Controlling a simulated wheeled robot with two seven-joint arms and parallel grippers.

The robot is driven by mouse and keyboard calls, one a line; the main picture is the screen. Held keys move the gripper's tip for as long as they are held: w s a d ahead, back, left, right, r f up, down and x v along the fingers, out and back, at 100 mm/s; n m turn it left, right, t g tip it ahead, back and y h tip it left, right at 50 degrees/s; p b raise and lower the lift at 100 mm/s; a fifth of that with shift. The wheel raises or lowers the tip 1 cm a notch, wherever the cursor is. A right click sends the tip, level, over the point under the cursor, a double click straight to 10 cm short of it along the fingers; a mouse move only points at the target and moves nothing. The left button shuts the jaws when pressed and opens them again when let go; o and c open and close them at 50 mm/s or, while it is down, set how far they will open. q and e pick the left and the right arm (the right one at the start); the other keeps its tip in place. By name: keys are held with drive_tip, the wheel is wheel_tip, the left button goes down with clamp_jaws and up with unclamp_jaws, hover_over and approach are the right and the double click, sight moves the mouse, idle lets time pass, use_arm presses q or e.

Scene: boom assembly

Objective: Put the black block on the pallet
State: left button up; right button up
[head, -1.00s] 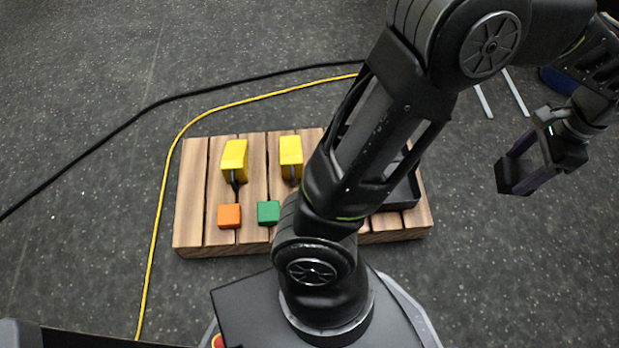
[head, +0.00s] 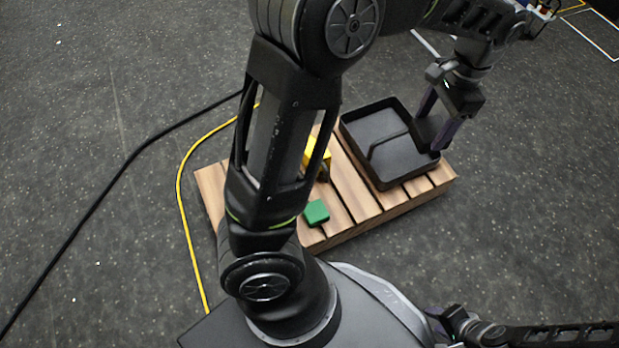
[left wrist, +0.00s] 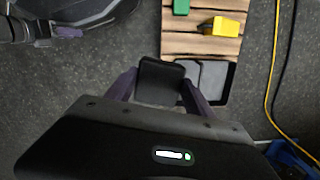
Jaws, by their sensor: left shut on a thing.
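My left gripper (head: 440,118) is shut on the black block (head: 426,130) near the right rim of the black tray on the wooden pallet (head: 341,206). In the left wrist view the block (left wrist: 160,82) sits between the two purple-grey fingers and overlaps the tray's near left part. I cannot tell whether it touches the tray or hangs above it. My right gripper (head: 443,316) is low at the bottom right, far from the pallet, and its jaws are not clear.
The divided black tray (head: 360,123) takes up the pallet's right end. A green cube (head: 316,212) and a yellow-topped thing (head: 318,152) stand left of it, partly behind my left arm. Black (head: 110,178) and yellow (head: 181,215) cables lie on the floor at left.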

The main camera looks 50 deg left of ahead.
idle(0.3)
use_arm(q)
drive_tip(key=shift+f, duration=0.25)
drive_tip(key=s+a+f+n, duration=0.1)
drive_tip(key=a+f+n, duration=0.2)
drive_tip(key=f+n, duration=0.4)
drive_tip(key=s+a+f+n+h+p, duration=0.1)
drive_tip(key=a+f+n, duration=0.3)
drive_tip(key=f, duration=0.8)
drive_tip(key=s+a+f+n+h+p, duration=0.1)
drive_tip(key=s+a+f+n, duration=0.2)
drive_tip(key=f+n, duration=0.6)
drive_tip(key=shift+s+a+f+n+t, duration=0.3)
drive_tip(key=shift+a+f+t, duration=0.15)
drive_tip(key=shift+a, duration=0.2)
drive_tip(key=shift+f, duration=0.1)
drive_tip(key=shift+f+b, duration=1.15)
drive_tip(key=shift+f, duration=1.9)
